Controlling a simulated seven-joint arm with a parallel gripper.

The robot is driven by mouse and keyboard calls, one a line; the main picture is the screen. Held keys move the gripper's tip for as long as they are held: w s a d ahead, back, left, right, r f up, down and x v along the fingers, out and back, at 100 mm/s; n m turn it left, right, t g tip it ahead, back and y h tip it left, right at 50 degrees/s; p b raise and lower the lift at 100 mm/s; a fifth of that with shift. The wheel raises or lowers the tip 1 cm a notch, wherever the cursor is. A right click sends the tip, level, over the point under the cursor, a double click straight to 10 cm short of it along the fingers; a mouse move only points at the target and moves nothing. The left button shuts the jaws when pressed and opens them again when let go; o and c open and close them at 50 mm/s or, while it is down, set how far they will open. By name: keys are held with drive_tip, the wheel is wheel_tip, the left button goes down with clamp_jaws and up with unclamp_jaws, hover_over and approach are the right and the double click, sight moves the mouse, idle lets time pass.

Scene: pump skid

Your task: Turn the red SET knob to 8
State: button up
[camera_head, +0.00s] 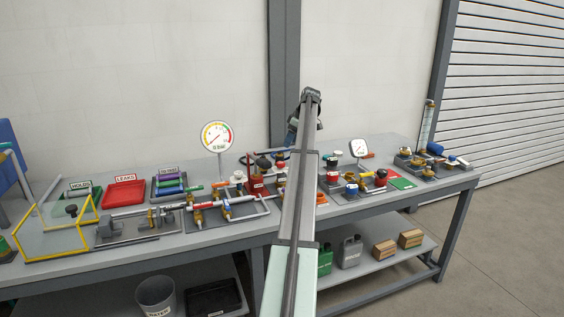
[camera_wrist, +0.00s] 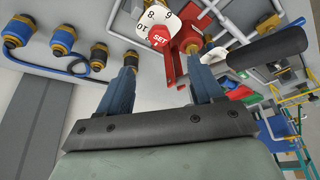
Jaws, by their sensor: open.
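The red SET knob (camera_wrist: 160,38) is near the top of the wrist view, in front of a white dial (camera_wrist: 146,22). An 8 and another numeral show on the dial's upper part, and the dial runs out of the frame. I cannot tell which number the knob points to. My gripper (camera_wrist: 161,66) is open and empty, its two blue-grey fingers apart below the knob in the picture. No finger visibly touches the knob. In the head view my gripper (camera_head: 292,132) is raised above the bench, mostly behind my arm. I cannot make out the SET knob there.
A red body (camera_wrist: 186,38) stands beside the dial. A black handle (camera_wrist: 268,46) juts in at the right. Brass fittings (camera_wrist: 62,38) with a blue hose lie at the left. In the head view a large gauge (camera_head: 217,136) and small gauge (camera_head: 358,147) stand on the crowded bench.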

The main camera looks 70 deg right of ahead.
sight(281, 163)
drive_tip(key=x, duration=1.2)
drive_tip(key=shift+s, duration=0.1)
drive_tip(key=c, duration=1)
drive_tip(key=shift+c, duration=0.2)
